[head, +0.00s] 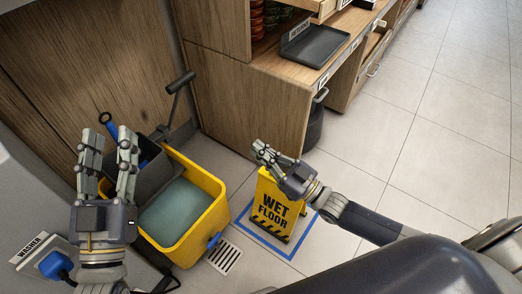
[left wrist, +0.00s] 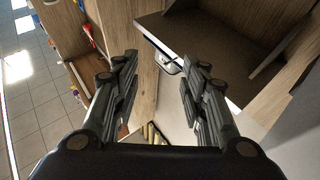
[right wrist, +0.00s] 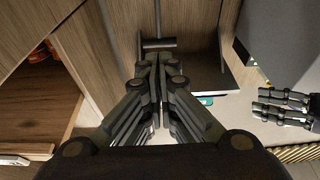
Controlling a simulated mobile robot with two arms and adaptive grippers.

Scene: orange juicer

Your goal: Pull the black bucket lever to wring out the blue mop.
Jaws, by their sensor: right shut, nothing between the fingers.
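The yellow bucket (head: 213,190) stands on the floor, with grey-blue water inside. Its dark wringer (head: 152,180) is at the left side. The black lever (head: 178,90) rises behind it, tilted, with a T-shaped handle at the top; the handle also shows in the right wrist view (right wrist: 159,44). The blue mop (head: 107,122) shows only in part behind my left gripper (head: 108,137), which is open and empty in front of the wringer. My right gripper (head: 262,150) is shut and empty, above the wet-floor sign, clearly apart from the lever.
The yellow wet-floor sign (head: 272,212) stands inside a blue floor outline below my right gripper. A wooden counter (head: 232,105) stands behind the bucket, with a dark bin (head: 314,125) beside it. A floor drain (head: 224,256) lies by the bucket. Open tiled floor extends right.

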